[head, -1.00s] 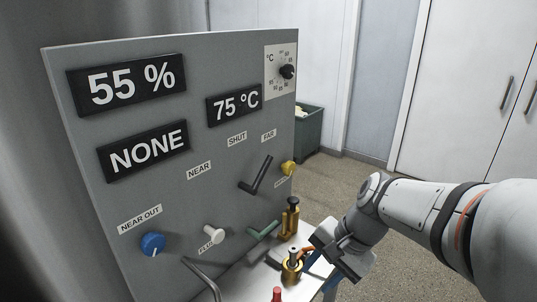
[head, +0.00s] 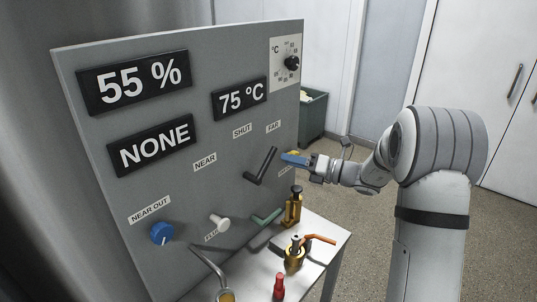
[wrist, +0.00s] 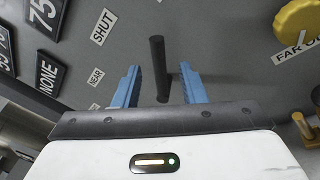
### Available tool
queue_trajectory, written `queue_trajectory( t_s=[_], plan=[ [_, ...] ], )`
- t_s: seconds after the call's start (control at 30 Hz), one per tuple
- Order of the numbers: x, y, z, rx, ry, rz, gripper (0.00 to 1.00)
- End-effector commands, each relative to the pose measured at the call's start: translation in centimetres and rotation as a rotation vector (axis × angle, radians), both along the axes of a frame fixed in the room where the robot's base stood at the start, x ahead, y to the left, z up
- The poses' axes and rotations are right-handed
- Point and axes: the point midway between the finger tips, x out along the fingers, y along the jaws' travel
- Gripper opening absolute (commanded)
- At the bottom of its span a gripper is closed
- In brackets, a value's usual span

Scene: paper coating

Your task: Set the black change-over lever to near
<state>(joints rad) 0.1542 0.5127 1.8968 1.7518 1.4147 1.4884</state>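The black change-over lever (head: 261,167) is on the grey panel (head: 225,60), below the SHUT and FAR labels. Its arm slants up and right toward the FAR label (head: 273,126). The NEAR label (head: 205,161) is to its left. My gripper (head: 290,159) is just right of the lever, its blue fingers pointing at the panel. In the wrist view my gripper (wrist: 160,72) is open, and the lever (wrist: 160,65) shows in the gap between the fingers. I see no finger touching it. The display (head: 150,146) reads NONE.
A yellow knob (wrist: 298,18) is close by, mostly hidden behind my gripper in the head view. A green lever (head: 266,217), white knob (head: 219,222) and blue knob (head: 161,233) are lower on the panel. Brass fittings (head: 293,208) stand on the white table (head: 325,240).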

Motion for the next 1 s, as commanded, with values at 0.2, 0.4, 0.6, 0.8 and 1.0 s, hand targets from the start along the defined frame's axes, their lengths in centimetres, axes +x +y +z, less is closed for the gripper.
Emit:
queue_trajectory(
  t_s=[0.2,0.4,0.6,0.8,1.0],
  plan=[
    [1.2,3.5,0.1,-0.003,0.000,0.006,0.38],
    [2.2,5.8,0.1,-0.004,-0.002,0.004,0.38],
    [2.5,6.5,0.0,-0.004,-0.003,0.004,0.38],
    [2.5,6.5,0.0,-0.004,-0.003,0.004,0.36],
    [2.5,6.5,0.0,-0.004,-0.003,0.004,0.20]
  ],
)
